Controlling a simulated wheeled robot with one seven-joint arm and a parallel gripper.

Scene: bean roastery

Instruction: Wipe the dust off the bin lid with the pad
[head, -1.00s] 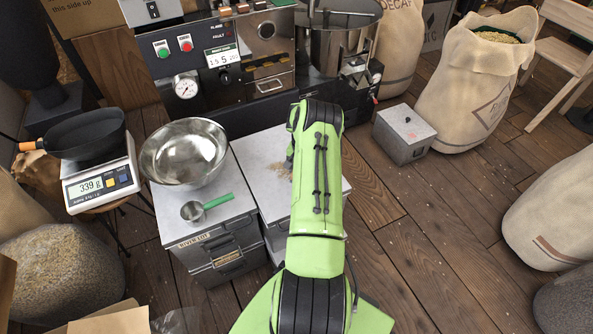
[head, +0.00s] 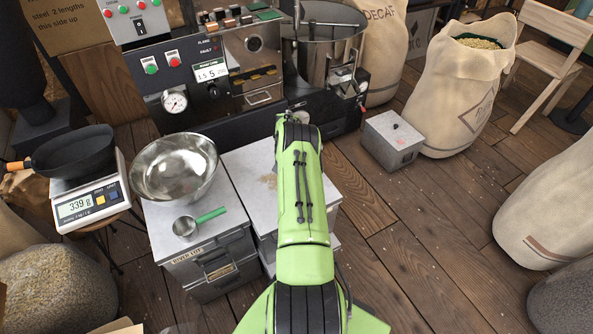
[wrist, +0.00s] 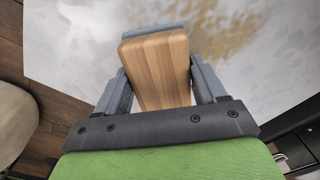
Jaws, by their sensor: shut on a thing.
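The bin lid (head: 238,163) is a pale grey top, partly covered by my arm in the head view. A patch of tan dust (head: 269,181) lies on it, just left of my arm. In the wrist view the lid (wrist: 75,45) fills the upper part, and the dust (wrist: 225,32) is spread ahead and to the right of the pad. My gripper (wrist: 160,75) is shut on the pad (wrist: 157,65), a wooden block with a grey-blue edge at its far end. I cannot tell whether the pad touches the lid. The arm hides gripper and pad in the head view.
A steel bowl (head: 174,168) and a green-handled scoop (head: 187,227) stand on the neighbouring bin at left. The roasting machine (head: 215,80) is behind. A small grey box (head: 393,140) sits on the floor at right, before sacks (head: 460,100).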

